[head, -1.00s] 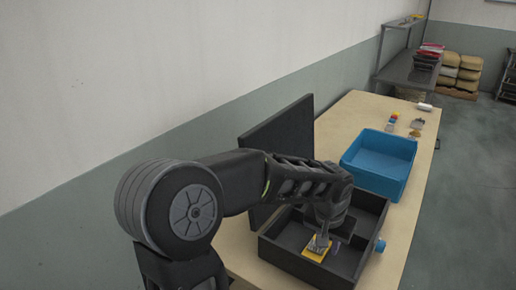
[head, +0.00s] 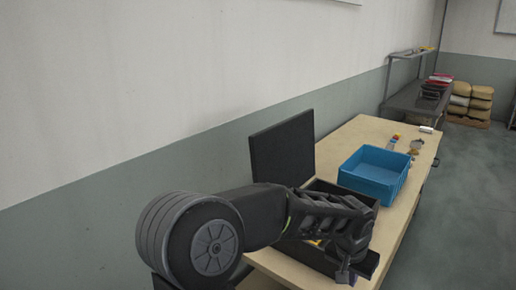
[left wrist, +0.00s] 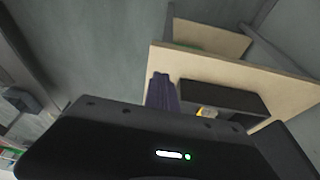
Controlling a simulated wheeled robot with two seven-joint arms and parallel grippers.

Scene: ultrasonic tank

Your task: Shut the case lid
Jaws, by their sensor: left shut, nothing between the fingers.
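The black case (head: 366,198) sits on the wooden table, with its lid (head: 283,148) standing open and upright along its wall side. My left arm crosses in front of the case and hides most of its inside. My left gripper (head: 343,275) is shut and empty near the case's front end. In the left wrist view the gripper's dark fingers (left wrist: 162,92) are beside the case (left wrist: 240,98), and a bit of a yellow thing (left wrist: 207,112) shows in it. I cannot tell whether the fingers touch the case. My right gripper is not in view.
A blue open bin (head: 374,172) stands on the table (head: 345,137) just beyond the case. Several small items (head: 415,145) lie farther back. A wall runs along the left, behind the lid. A grey shelf unit (head: 410,100) stands beyond the table.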

